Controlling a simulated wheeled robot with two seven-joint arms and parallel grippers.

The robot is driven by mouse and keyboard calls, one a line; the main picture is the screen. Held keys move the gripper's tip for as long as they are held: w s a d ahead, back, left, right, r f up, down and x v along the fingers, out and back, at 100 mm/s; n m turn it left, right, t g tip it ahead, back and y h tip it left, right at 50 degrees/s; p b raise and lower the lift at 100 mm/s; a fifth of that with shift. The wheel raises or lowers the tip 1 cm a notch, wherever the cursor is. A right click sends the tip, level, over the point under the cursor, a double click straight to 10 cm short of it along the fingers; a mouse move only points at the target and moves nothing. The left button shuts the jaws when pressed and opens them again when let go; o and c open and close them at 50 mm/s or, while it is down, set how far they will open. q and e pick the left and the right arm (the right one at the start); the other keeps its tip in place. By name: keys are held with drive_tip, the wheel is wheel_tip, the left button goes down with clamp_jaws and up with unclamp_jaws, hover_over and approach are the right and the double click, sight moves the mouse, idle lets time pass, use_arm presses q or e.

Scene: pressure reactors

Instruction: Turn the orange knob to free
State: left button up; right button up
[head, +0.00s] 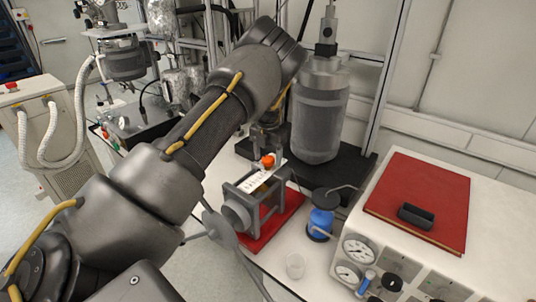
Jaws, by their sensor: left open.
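The orange knob (268,160) shows as a small patch at the upper end of a white, marked strip (256,180). The strip lies on a grey-framed device (240,206) that stands on a red mat (284,216). My left arm comes in from the left and bends down over the device. My left gripper (268,146) is right above the knob, its jaws open and pointing down. The wrist hides part of the gripper, and I cannot tell whether the fingers touch the knob. My right gripper is not in view.
A tall grey reactor vessel (320,112) stands right behind the device. A blue canister (320,224) and a clear beaker (295,265) stand to its right. A white unit with gauges (358,250) and a red book (420,196) on top fills the right.

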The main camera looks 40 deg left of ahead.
use_arm(q)
drive_tip(key=c, duration=1)
drive_tip(key=shift+o, duration=0.2)
